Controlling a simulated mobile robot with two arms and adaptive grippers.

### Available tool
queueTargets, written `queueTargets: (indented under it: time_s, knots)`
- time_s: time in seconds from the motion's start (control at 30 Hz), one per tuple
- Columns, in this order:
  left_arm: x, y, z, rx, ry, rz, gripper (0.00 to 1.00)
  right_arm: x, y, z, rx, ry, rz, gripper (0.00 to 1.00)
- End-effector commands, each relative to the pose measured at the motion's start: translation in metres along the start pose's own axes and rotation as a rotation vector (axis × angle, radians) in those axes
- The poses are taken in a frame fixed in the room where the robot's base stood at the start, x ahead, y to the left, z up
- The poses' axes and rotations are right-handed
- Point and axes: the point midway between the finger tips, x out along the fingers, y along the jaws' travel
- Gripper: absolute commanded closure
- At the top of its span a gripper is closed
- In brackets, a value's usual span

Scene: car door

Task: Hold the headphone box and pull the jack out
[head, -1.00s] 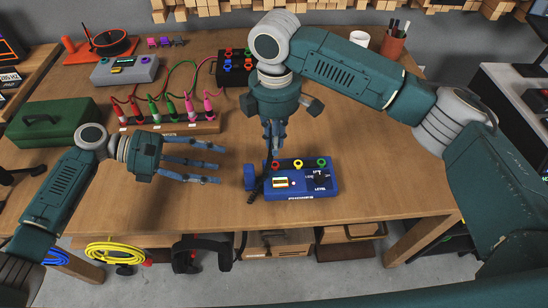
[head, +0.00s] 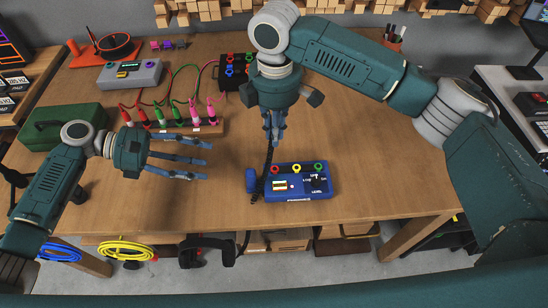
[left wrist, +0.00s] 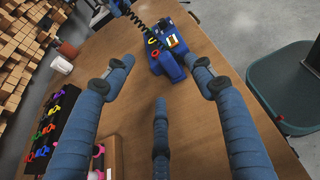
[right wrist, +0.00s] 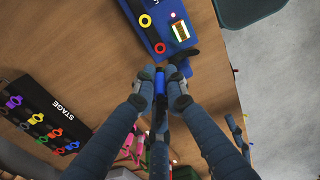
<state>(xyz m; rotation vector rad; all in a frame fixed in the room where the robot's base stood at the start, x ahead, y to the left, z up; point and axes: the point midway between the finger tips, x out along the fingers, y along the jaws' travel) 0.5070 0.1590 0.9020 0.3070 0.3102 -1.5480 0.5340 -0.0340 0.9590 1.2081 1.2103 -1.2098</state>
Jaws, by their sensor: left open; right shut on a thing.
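The blue headphone box (head: 288,186) lies on the wooden table, with red, yellow and green ringed sockets along its back edge. It also shows in the left wrist view (left wrist: 165,62) and the right wrist view (right wrist: 168,25). My right gripper (head: 274,142) is above and behind the box, shut on the blue jack (right wrist: 160,84). The jack appears clear of the red-ringed socket. A black coiled cable (left wrist: 139,24) runs from the right gripper to the box's left side. My left gripper (head: 207,160) is open and empty, left of the box and apart from it.
A wooden rack (head: 205,128) with several coloured plugs and a black stage box (head: 231,72) stand behind my left gripper. A grey box (head: 130,74) and a green case (head: 62,126) are farther left. The table right of the headphone box is clear.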

Motion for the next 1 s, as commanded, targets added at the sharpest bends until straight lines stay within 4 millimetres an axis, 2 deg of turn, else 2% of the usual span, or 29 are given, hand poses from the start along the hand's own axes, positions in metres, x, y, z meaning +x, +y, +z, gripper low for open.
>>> queueTargets:
  time_s: [0.03,0.5,1.0]
  knots:
    - [-0.004,-0.001,0.006,-0.001,0.000,0.000,0.45,-0.009,0.000,0.000,0.000,0.000,0.000,1.00]
    - [-0.029,-0.006,0.030,-0.001,0.000,0.001,0.45,-0.045,0.000,0.000,0.000,0.000,0.000,1.00]
    - [-0.030,-0.006,0.030,0.000,0.000,0.000,0.45,-0.046,0.000,0.000,0.000,0.000,0.000,1.00]
